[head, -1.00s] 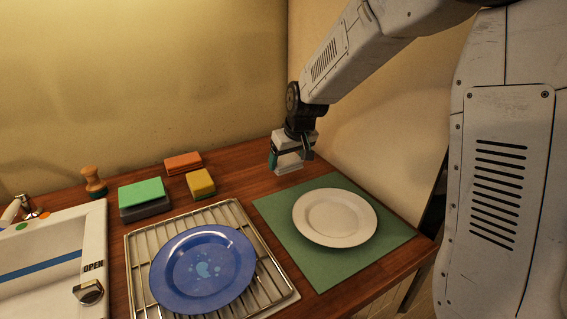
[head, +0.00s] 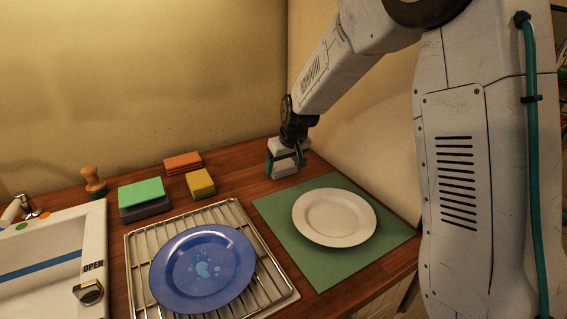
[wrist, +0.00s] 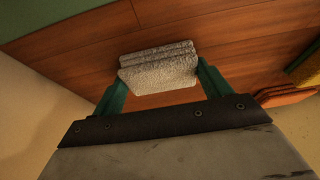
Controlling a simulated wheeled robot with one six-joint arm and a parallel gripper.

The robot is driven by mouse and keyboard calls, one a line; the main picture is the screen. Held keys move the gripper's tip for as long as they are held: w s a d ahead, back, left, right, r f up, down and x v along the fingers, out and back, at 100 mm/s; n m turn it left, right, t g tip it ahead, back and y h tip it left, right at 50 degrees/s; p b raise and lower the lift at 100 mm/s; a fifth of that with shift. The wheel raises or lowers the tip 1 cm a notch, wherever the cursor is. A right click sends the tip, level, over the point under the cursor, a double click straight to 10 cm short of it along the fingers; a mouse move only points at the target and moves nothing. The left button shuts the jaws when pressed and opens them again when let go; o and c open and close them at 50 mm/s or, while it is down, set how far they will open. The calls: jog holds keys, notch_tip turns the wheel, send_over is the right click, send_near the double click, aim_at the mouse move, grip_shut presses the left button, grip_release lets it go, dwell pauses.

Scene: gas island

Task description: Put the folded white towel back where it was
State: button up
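The folded white towel (wrist: 158,68) sits between the two teal fingers of my gripper (wrist: 162,88) in the wrist view, with a finger against each side. In the head view the towel (head: 286,167) is a pale block under my gripper (head: 285,161), partly hidden by the fingers. It is at the back right of the wooden counter, just behind the green mat (head: 287,238). It is very low over the wood; I cannot tell whether it touches.
A white plate (head: 334,217) lies on the green mat. A blue plate (head: 203,270) rests on a wire rack (head: 232,214). Orange (head: 183,162), yellow (head: 200,183) and green (head: 141,192) sponges, a brush (head: 94,183) and a sink (head: 50,265) are to the left. Walls stand close behind and right.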

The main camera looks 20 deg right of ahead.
jog(key=shift+o, duration=1.4)
jog(key=shift+r, duration=0.25)
jog(key=a+v, duration=0.1)
jog(key=v, duration=1.1)
jog(key=s+d+r+m+g, duration=0.1)
jog(key=s, duration=1.7)
jog(key=s+d+r+m+g, duration=0.1)
jog(key=s+d+g, duration=0.1)
jog(key=s, duration=1.7)
jog(key=shift+r+h, duration=0.25)
jog(key=shift+h, duration=0.15)
